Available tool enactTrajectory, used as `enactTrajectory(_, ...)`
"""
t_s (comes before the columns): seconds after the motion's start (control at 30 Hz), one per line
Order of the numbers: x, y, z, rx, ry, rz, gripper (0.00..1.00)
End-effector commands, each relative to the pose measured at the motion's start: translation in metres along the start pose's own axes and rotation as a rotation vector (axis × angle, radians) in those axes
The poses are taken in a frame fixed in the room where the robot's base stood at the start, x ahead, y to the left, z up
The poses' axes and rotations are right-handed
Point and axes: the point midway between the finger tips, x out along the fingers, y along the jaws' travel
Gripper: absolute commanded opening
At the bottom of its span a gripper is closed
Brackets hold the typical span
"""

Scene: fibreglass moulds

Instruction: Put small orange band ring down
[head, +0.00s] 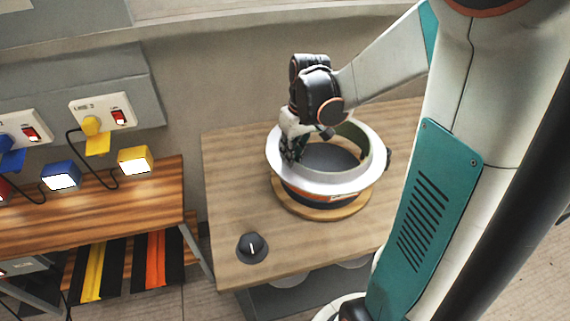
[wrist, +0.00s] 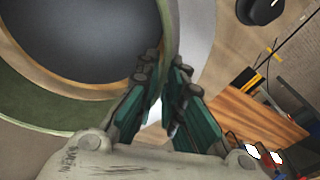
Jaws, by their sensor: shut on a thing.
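A wide white ring (head: 287,175) with a small orange mark on its outer side sits around a dark round mould (head: 330,158) on the table. The mould has a round wooden base (head: 318,213). My gripper (head: 290,155) is shut on the left part of the ring's wall, pointing down. In the wrist view my fingers (wrist: 165,66) lie on both sides of the ring's pale edge (wrist: 196,38), with the dark mould top (wrist: 85,35) at the left. I cannot tell whether the ring touches the mould or its base. My gripper hides part of the rim.
The wooden table (head: 232,180) is clear at the left, apart from a small dark knob (head: 252,248) near the front. A striped bench (head: 150,200) on the left holds a blue lamp (head: 61,177) and a yellow lamp (head: 135,160). A wall stands behind the table.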

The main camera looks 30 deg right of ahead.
Motion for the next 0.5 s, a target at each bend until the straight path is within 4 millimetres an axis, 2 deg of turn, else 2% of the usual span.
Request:
enactTrajectory(0.03, 0.007, 0.001, 0.000, 0.000, 0.000, 0.001, 0.00)
enactTrajectory(0.3, 0.021, 0.002, 0.002, 0.000, 0.000, 0.001, 0.00)
enactTrajectory(0.5, 0.049, 0.005, 0.005, 0.000, 0.000, 0.001, 0.00)
